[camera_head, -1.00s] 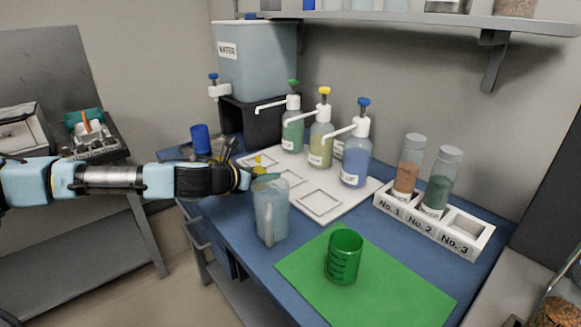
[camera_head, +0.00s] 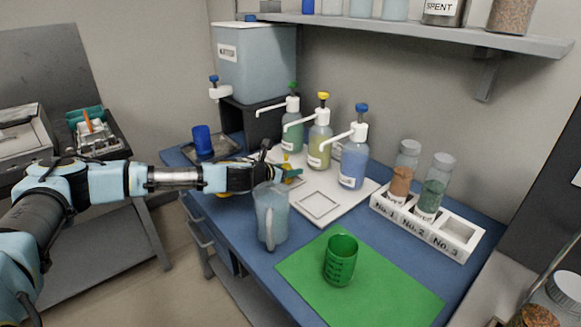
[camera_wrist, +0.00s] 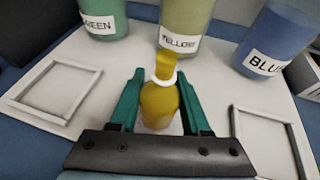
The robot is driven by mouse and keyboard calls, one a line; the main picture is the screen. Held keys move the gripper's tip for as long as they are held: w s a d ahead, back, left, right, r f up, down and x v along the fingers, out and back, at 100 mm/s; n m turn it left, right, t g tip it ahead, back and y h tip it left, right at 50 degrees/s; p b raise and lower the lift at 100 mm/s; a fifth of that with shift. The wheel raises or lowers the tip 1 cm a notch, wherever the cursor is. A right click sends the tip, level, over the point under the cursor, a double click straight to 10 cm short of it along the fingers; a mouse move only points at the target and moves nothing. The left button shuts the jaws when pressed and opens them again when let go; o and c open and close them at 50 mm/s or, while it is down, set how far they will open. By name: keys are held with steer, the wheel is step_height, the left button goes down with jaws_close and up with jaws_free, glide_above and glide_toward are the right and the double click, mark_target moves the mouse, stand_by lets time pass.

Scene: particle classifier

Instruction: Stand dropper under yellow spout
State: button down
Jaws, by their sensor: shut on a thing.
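The dropper (camera_wrist: 158,103) has a yellow bulb, a white collar and a yellow tip. It stands between the teal fingers of my gripper (camera_wrist: 160,82), which is shut on it. In the head view my gripper (camera_head: 290,173) is over the white tray, and only a bit of the dropper (camera_head: 286,160) shows. The yellow pump bottle (camera_head: 319,147) stands just behind, its white spout (camera_head: 294,125) reaching out left and forward above the dropper. In the wrist view the bottle's YELLOW label (camera_wrist: 179,43) is straight ahead. The middle square frame is mostly hidden beneath the dropper.
The green (camera_head: 291,135) and blue (camera_head: 354,160) pump bottles flank the yellow one. A clear pitcher (camera_head: 271,215) stands close in front of my gripper. A green cup (camera_head: 340,262) sits on a green mat (camera_head: 395,290). A vial rack (camera_head: 430,232) is at right.

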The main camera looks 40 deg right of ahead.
steer(key=shift+f, duration=0.1)
steer(key=shift+c, duration=1.8)
jaws_free()
steer(key=shift+a+r, duration=0.1)
steer(key=shift+r, duration=0.1)
steer(key=b+v, duration=0.2)
steer(key=v, duration=0.9)
steer(key=shift+a+r+b, duration=0.1)
steer(key=shift+a+b, duration=0.3)
